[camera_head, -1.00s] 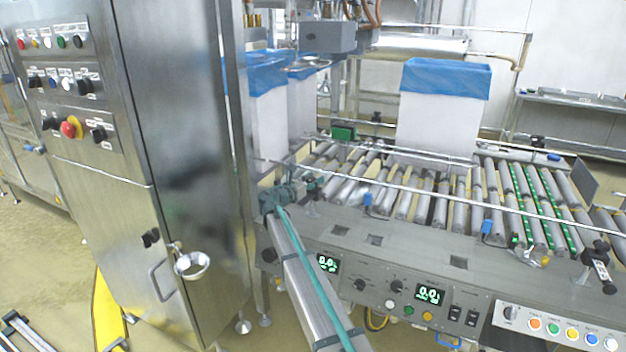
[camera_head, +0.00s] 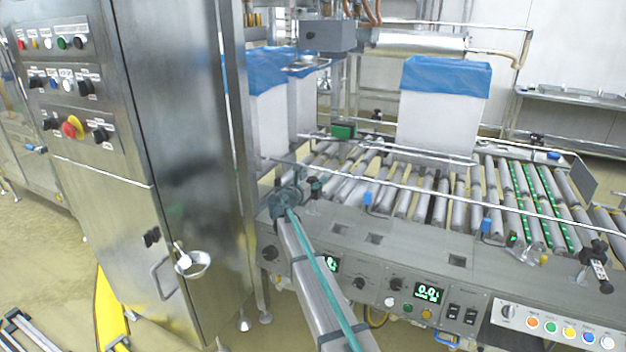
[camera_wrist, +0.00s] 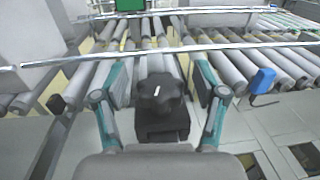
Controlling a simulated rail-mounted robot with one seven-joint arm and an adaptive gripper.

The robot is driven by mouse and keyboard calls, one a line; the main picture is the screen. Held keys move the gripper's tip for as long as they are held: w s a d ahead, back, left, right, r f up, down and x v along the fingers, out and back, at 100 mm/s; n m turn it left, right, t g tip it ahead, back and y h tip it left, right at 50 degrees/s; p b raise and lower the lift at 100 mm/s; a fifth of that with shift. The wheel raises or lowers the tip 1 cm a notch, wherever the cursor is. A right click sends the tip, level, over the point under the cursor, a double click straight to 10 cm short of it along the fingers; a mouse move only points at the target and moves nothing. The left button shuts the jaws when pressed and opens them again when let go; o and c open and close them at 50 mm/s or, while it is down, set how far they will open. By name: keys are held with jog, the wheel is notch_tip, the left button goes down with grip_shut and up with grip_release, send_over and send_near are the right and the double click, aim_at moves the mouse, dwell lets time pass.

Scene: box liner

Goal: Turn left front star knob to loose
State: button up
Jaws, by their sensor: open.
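The black star knob (camera_wrist: 160,98) sits on a dark block in the middle of the wrist view, with a short white mark on its top. My gripper (camera_wrist: 161,82) is open, with one grey-padded finger on each side of the knob. Gaps show between the knob and both fingers. In the head view, my gripper (camera_head: 287,202) is at the left front corner of the roller conveyor. A small dark knob (camera_head: 315,187) shows just right of it there. The head view is too small to show the finger gap.
A metal guide rail (camera_wrist: 170,50) crosses just beyond the knob. A blue sensor (camera_wrist: 262,80) stands to the right. Conveyor rollers (camera_head: 430,190) lie behind. The tall steel cabinet (camera_head: 185,150) stands close on the left. A white box with blue liner (camera_head: 440,120) stands on the rollers.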

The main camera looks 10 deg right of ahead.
jog(key=shift+s+a, duration=0.1)
jog(key=v, duration=1.1)
jog(key=shift+s+a, duration=0.2)
jog(key=shift+s, duration=0.15)
jog(key=shift+d, duration=0.1)
